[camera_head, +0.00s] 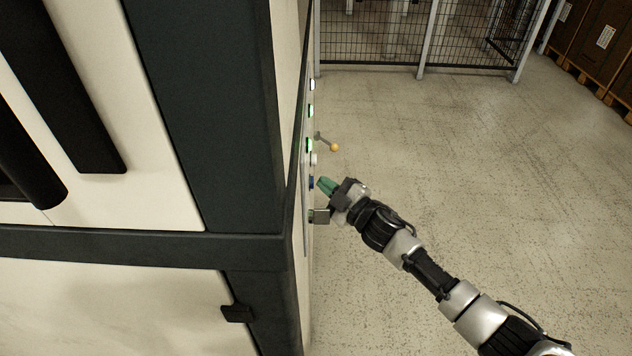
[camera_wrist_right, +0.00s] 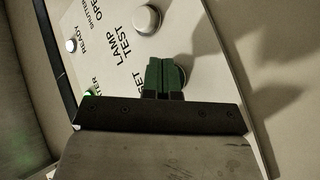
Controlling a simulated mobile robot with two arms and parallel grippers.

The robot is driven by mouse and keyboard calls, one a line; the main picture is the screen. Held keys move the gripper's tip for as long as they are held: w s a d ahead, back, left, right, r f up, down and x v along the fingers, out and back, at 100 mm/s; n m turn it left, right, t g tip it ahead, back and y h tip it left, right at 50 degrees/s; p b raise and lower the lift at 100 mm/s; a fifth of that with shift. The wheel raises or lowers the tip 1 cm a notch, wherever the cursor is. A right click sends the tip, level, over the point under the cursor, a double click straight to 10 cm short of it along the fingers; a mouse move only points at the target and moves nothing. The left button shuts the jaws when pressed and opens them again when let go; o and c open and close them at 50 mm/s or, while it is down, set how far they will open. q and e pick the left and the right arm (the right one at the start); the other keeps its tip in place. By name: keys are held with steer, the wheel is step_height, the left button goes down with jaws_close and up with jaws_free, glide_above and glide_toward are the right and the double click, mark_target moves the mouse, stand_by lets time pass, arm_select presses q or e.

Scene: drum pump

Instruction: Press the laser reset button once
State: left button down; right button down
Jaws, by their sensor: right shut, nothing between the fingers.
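A control panel is on the cabinet's narrow side face. In the head view a blue button (camera_head: 311,183) is on it, seen edge-on. My right gripper (camera_head: 325,186) has green fingertips just right of this button, pointing at the panel. In the right wrist view the shut fingers (camera_wrist_right: 165,74) are over a round button (camera_wrist_right: 186,75), mostly hidden behind them. A partly covered label ending in "ET" is beside it. I cannot tell whether the fingertips touch the button. My left gripper is not in view.
A white round button (camera_wrist_right: 146,18) is near the "LAMP TEST" label. A grey part (camera_head: 320,215) juts out near my gripper. The floor to the right is clear up to a mesh fence (camera_head: 380,40).

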stand_by(0.4)
steer(key=shift+s+d, duration=0.1)
steer(key=shift+d, duration=0.7)
steer(key=d, duration=0.3)
steer(key=d+p, duration=0.1)
steer(key=d, duration=0.1)
steer(key=shift+s, duration=0.25)
stand_by(0.5)
